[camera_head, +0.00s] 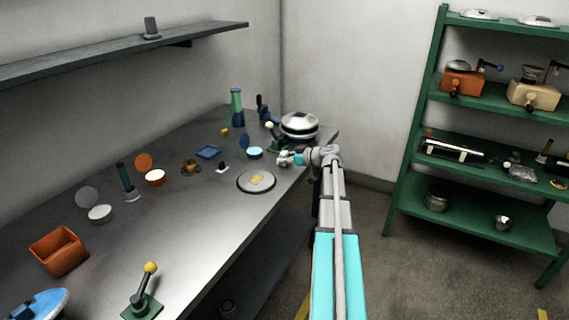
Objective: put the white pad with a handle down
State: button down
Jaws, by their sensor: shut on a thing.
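My gripper (287,159) is at the end of my outstretched arm, above the far right edge of the grey workbench (190,235). It is shut on a small pale thing, which looks like the white pad with a handle (283,161). The pad is tiny here and partly hidden by the gripper, so its handle and tilt cannot be made out. A small white base with a dark upright knob (222,168) stands on the bench to the left, apart from my gripper.
A round grey plate with a yellow patch (247,187) lies near the front edge. A silver-domed device (299,124) and a green-based lever (273,142) stand close behind my gripper. Bare bench lies front left of the plate. A green shelf (470,215) stands right.

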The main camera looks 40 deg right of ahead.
jog(key=shift+f, duration=0.15)
jog(key=shift+f, duration=0.1)
jog(key=shift+c, duration=1.3)
grip_release()
jog(key=shift+s+r, duration=0.1)
jog(key=shift+r, duration=0.15)
jog(key=p+v, duration=0.3)
jog(key=v, duration=0.8)
jog(key=shift+s+d+p, duration=0.2)
jog(key=shift+s+p, duration=0.1)
jog(key=shift+p, duration=0.05)
jog(key=shift+r, duration=0.1)
